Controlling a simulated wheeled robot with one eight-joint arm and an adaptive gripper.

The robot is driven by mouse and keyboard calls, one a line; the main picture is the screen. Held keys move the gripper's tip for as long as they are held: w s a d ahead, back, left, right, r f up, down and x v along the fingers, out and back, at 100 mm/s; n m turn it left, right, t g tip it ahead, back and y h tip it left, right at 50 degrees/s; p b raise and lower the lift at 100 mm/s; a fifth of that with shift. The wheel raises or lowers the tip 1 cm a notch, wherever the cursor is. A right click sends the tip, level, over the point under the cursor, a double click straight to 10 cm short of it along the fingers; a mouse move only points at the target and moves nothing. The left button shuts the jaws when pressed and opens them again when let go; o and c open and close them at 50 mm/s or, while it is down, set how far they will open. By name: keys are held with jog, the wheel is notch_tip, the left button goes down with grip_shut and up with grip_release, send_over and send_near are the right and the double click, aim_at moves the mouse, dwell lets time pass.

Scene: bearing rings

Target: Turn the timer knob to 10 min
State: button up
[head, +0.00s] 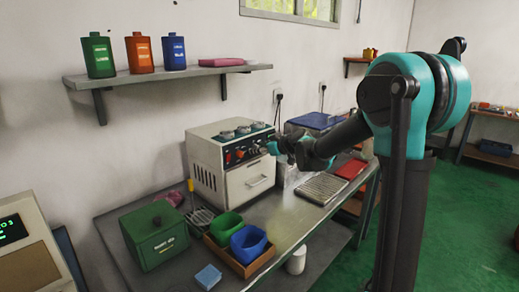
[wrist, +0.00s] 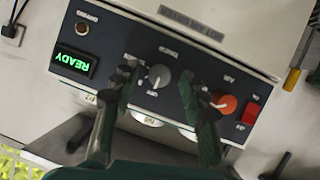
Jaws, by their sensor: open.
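The machine (head: 232,163), a cream-coloured box with a dark control panel, stands on the bench in the head view. In the wrist view the panel appears upside down. A grey knob (wrist: 158,77) sits near its middle; the small lettering around it is too blurred to read surely, so I cannot tell its setting. My gripper (wrist: 160,80) is open, with one dark finger on each side of the grey knob; I cannot tell whether either touches it. In the head view my gripper (head: 272,148) is at the panel's right part and hides some of it.
An orange knob (wrist: 224,104) and a red switch (wrist: 251,114) are right of the fingers in the wrist view. A green READY display (wrist: 76,63) is at left. A green box (head: 155,236) and a tray with green and blue bins (head: 240,268) stand before the machine.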

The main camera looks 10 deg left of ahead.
grip_shut()
dwell(0.4)
jog(key=shift+w+d+f+m+g+y, duration=0.15)
jog(key=shift+m+g+y, duration=0.9)
jog(key=shift+m, duration=1.3)
jog(key=shift+w+d+f+m+g+y, duration=0.15)
jog(key=shift+m+g+y, duration=0.45)
jog(key=shift+m+y, duration=1.3)
jog(key=shift+w+d+f+m+g+y, duration=0.15)
jog(key=shift+m+g+y, duration=0.6)
jog(key=shift+m, duration=2.1)
jog(key=shift+a, duration=0.1)
jog(key=shift+r, duration=0.1)
